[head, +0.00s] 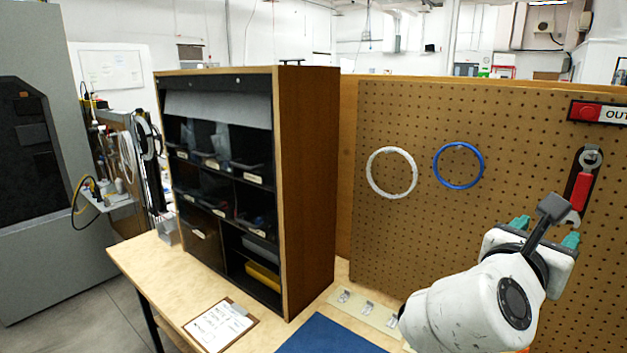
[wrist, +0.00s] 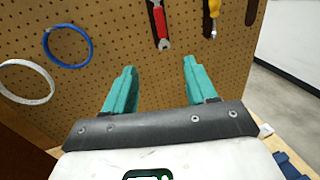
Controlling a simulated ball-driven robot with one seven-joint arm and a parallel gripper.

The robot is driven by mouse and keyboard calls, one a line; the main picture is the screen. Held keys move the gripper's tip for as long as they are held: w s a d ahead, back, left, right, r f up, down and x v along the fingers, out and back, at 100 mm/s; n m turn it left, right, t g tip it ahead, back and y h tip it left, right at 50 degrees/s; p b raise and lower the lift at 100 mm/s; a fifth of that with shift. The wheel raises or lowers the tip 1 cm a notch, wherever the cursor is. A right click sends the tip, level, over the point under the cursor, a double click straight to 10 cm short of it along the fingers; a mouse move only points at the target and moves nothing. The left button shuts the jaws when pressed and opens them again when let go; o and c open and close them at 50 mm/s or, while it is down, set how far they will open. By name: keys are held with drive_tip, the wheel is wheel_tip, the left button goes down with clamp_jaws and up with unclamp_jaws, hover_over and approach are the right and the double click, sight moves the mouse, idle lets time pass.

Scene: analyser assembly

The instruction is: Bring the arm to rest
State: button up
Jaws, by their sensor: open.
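My white arm reaches in from the lower right of the head view. My gripper (head: 545,230) is in front of the pegboard (head: 420,240), below the red-handled wrench (head: 581,186). In the wrist view my gripper (wrist: 158,85) has its two teal fingers spread apart, with nothing between them. The wrench also shows in the wrist view (wrist: 158,22), hanging on the pegboard beyond the fingertips. Part of the arm is cut off by the bottom of the head view.
A white ring (head: 391,173) and a blue ring (head: 459,165) hang on the pegboard. A dark shelf cabinet (head: 307,180) stands on the wooden bench (head: 150,262). A clipboard (head: 219,324) and a blue mat (head: 330,336) lie in front. A yellow-handled tool (wrist: 212,16) hangs beside the wrench.

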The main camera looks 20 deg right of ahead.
drive_tip(key=a+f+m+y, duration=0.5)
drive_tip(key=a+f+y, duration=0.1)
drive_tip(key=f, duration=0.7)
drive_tip(key=a+f+m+y, duration=0.5)
drive_tip(key=a+f, duration=0.1)
drive_tip(key=f, duration=0.7)
drive_tip(key=s+a+f+m+g+y, duration=0.1)
drive_tip(key=s+a+f+m+y, duration=0.2)
drive_tip(key=s+f, duration=0.6)
drive_tip(key=s+a+f+m+g+y, duration=0.2)
drive_tip(key=s+a+f+m+y, duration=0.1)
drive_tip(key=s+f+m, duration=0.5)
drive_tip(key=shift+s+a+f+m+g, duration=0.3)
drive_tip(key=shift+s+a+f, duration=0.05)
drive_tip(key=shift+s+f, duration=0.25)
drive_tip(key=shift+c, duration=0.3)
